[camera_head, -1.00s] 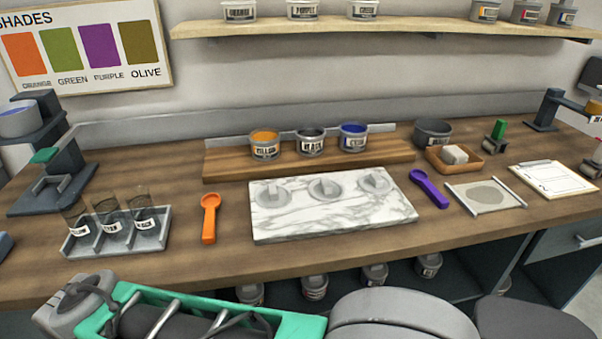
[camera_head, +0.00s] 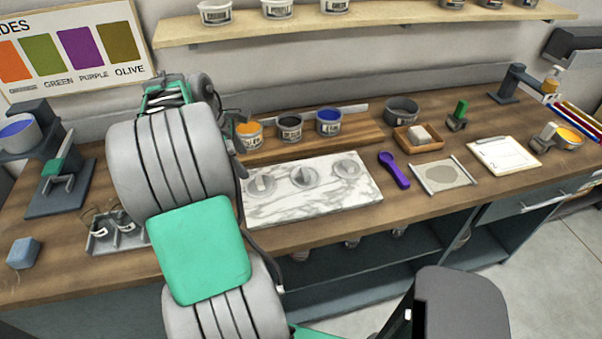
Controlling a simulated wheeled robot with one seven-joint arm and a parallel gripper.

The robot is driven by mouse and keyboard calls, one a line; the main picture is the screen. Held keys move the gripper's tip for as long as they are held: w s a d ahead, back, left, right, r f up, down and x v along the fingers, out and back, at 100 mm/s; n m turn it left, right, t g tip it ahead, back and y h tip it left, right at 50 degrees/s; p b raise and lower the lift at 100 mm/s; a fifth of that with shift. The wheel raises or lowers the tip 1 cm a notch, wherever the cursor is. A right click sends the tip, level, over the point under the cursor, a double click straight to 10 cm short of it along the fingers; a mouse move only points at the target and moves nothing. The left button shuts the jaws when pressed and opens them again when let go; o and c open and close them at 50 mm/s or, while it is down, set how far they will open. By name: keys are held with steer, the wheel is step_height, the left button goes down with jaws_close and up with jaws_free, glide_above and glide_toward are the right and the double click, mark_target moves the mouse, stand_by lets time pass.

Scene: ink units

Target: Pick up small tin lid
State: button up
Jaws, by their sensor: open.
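Three round grey tin lids with raised grips lie apart in a row on the white marble slab (camera_head: 310,203): a left lid (camera_head: 262,185), a middle lid (camera_head: 304,176) and a right lid (camera_head: 346,167). My arm rises in front of the bench left of the slab. My gripper (camera_head: 232,128) is at its far end, partly hidden by the arm, near the yellow tin and above the bench, apart from the lids. It is open and appears empty.
My arm covers part of the glass rack (camera_head: 104,240). A shelf (camera_head: 370,20) hangs above.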

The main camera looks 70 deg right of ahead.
steer(key=n+g, duration=0.1)
steer(key=g, duration=0.1)
glide_toward(305, 171)
steer(key=d+f, duration=0.1)
steer(key=shift+y, duration=0.4)
steer(key=x, duration=0.7)
steer(key=shift+s+f+p, duration=0.2)
steer(key=shift+s+p, duration=0.1)
steer(key=shift+p, duration=0.1)
steer(key=c, duration=1.5)
